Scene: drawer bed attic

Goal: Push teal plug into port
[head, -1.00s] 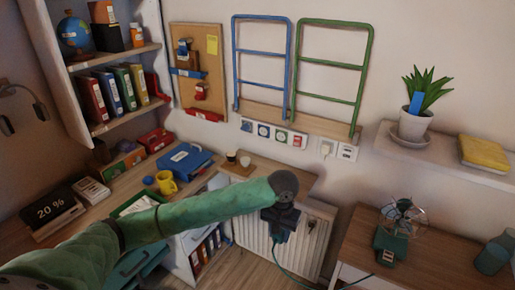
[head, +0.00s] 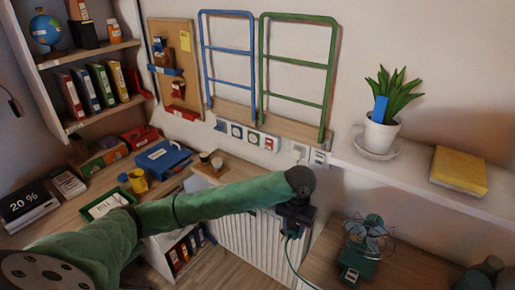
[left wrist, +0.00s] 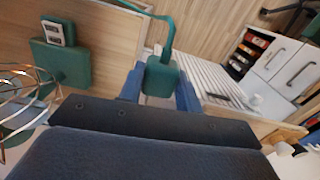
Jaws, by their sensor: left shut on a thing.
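My left gripper (head: 292,232) is in front of the white radiator (head: 245,238). It is shut on the teal plug (left wrist: 160,78), which sits between its blue-grey fingers in the left wrist view. A teal cord runs from the plug. In the head view the dark gripper mostly hides the plug, and the cord hangs below it. A teal block with a pale two-slot panel (left wrist: 58,33) lies apart from the plug, left of it in the left wrist view. The panel also shows beside the fan (head: 350,275). I cannot tell which opening is the port.
A teal fan (head: 368,238) with a wire cage stands on the right wooden table. Wall sockets (head: 319,157) sit above the radiator, left of a white shelf with a potted plant (head: 381,132) and a yellow block (head: 459,169). A desk with several objects fills the left.

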